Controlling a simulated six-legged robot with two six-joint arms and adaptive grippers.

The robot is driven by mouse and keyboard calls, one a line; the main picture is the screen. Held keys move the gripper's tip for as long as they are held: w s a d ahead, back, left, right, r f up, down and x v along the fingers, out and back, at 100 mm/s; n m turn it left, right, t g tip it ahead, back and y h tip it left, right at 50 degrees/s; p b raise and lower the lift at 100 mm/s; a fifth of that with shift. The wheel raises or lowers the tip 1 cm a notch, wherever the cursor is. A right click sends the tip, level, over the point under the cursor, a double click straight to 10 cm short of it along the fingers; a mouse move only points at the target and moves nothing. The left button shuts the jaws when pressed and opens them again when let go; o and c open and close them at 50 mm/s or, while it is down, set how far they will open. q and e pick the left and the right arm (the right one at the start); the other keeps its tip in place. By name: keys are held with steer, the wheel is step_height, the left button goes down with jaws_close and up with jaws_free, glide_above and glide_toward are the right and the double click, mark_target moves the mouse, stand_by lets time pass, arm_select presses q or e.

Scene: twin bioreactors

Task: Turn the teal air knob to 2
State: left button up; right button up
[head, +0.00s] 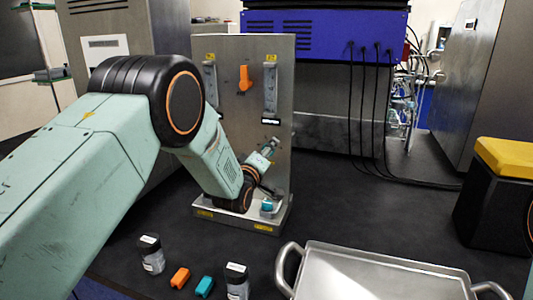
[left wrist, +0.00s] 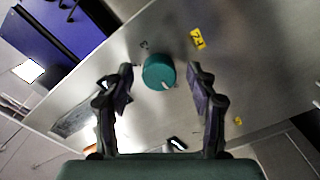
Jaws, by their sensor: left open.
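The teal air knob (left wrist: 158,71) is round and sits on a grey metal panel (left wrist: 215,25) in the left wrist view. A short white mark on it points down and slightly right in that picture. A small dark numeral, perhaps a 3, is on the panel above left of the knob. My left gripper (left wrist: 160,80) is open, with one finger on each side of the knob and gaps visible on both sides. In the head view my left arm reaches to the upright panel (head: 223,110); I cannot make out the knob there. My right gripper is out of view.
The panel carries an orange handle (head: 244,78) and a gauge tube (head: 270,90). A teal piece (head: 267,205) is at its base. A metal tray (head: 370,270) is at front right.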

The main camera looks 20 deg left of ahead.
arm_select(q)
steer(key=shift+r, duration=0.15)
steer(key=shift+w, duration=0.15)
steer(key=c, duration=1.2)
